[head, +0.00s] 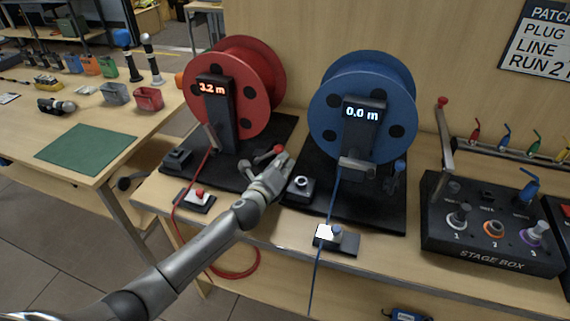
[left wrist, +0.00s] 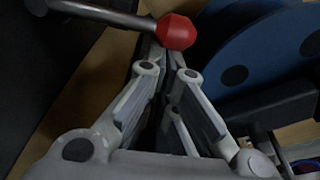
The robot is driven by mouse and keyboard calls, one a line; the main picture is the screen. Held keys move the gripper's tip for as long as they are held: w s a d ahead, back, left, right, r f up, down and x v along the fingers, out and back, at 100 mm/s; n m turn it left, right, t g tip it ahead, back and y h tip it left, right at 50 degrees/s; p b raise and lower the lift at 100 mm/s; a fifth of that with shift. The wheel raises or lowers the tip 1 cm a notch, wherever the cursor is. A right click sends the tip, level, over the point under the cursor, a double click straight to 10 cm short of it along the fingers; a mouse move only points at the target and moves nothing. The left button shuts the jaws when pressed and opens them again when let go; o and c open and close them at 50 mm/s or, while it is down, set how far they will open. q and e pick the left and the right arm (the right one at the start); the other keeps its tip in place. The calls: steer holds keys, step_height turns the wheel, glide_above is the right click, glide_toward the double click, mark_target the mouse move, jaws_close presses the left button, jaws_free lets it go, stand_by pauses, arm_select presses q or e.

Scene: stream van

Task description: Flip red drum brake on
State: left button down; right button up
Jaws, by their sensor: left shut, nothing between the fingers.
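The red drum (head: 262,62) stands upright on a black base, its post display reading 3.2 m. Its brake lever, a grey bar with a red knob (head: 278,150), sits at the base's right side and points right. My left gripper (head: 284,160) is shut and empty, its fingertips right by the knob. In the left wrist view, the red knob (left wrist: 176,32) is just beyond the closed fingertips (left wrist: 166,58), with the grey bar running off to the left. I cannot tell whether they touch. My right gripper is not in view.
The blue drum (head: 335,82), reading 0.0 m, stands close to the right. A stage box (head: 489,247) is farther right. A red cable (head: 178,220) hangs over the front edge. A side table with a green mat (head: 86,148) and small bins is at left.

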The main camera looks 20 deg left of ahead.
mark_target(277, 147)
arm_select(q)
steer(key=shift+a+r+n+p, duration=0.2)
steer(key=shift+a+r+n, duration=0.1)
steer(key=shift+r+n, duration=0.2)
steer(key=shift+a+r+n+p, duration=0.25)
steer(key=shift+r+n, duration=0.15)
steer(key=shift+r, duration=0.1)
steer(key=a+r+n, duration=0.1)
steer(key=n, duration=0.1)
steer(key=shift+a+r+n+t+p, duration=0.3)
steer(key=shift+r, duration=0.1)
steer(key=shift+w+a+r+n+t+h, duration=0.15)
steer(key=shift+a+r+n, duration=0.15)
steer(key=shift+a+n, duration=0.4)
steer(key=shift+s+a+r+n+t+h, duration=0.1)
steer(key=shift+a+r+n, duration=0.3)
steer(key=shift+n, duration=0.45)
steer(key=shift+w+a+r+n+t+h, duration=0.15)
steer(key=shift+a+r+n, duration=0.1)
steer(key=shift+a+n, duration=0.45)
steer(key=shift+s, duration=0.1)
